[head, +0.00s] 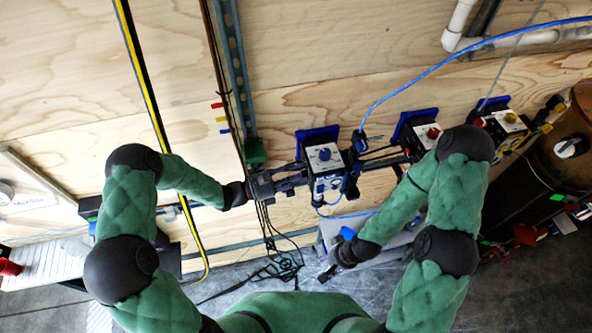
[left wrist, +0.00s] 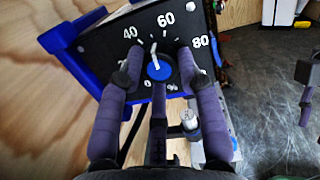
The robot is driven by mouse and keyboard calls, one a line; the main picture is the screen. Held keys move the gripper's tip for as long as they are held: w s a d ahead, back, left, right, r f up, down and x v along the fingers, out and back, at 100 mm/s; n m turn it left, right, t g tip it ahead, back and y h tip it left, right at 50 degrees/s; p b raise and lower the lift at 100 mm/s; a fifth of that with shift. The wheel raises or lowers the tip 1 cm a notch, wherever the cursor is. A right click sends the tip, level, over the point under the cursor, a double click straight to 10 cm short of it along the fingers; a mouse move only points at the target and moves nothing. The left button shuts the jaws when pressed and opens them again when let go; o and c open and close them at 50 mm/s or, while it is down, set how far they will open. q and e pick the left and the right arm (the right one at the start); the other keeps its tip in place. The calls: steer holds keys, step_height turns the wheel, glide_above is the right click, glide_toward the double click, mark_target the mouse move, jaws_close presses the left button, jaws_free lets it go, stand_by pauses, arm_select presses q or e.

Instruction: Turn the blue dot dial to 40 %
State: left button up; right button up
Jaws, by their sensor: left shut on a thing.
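The blue dot dial (left wrist: 158,71) is on a black scale face marked 0, 40, 60, 80 and % in the left wrist view. Its white pointer (left wrist: 153,52) points up and slightly left, between 40 and 60. My left gripper (left wrist: 160,78) is shut on the dial, with purple fingers at its left and right and a third finger below it. In the head view the dial's box (head: 325,182) stands on the wall, and my left gripper (head: 292,178) reaches it from the left. My right gripper (head: 328,272) hangs lower, away from the box; its fingers are too small to read.
A box with a red dial (head: 432,133) and one with a yellow dial (head: 510,118) are further right. A blue hose (head: 430,75) arches above them. Black cables (head: 268,225) hang below my left gripper. A rusty barrel (head: 562,165) stands at the far right.

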arm_select(q)
steer(key=n+p, duration=0.2)
steer(key=n, duration=0.3)
steer(key=shift+s+y+p, duration=0.15)
steer(key=shift+y+p, duration=0.15)
steer(key=shift+f, duration=0.1)
steer(key=o, duration=1.1)
steer(key=shift+o, duration=0.2)
steer(key=shift+a, duration=0.25)
steer(key=v, duration=1.1)
steer(key=shift+s+a, duration=0.15)
steer(key=shift+s, duration=0.05)
steer(key=shift+f, duration=0.1)
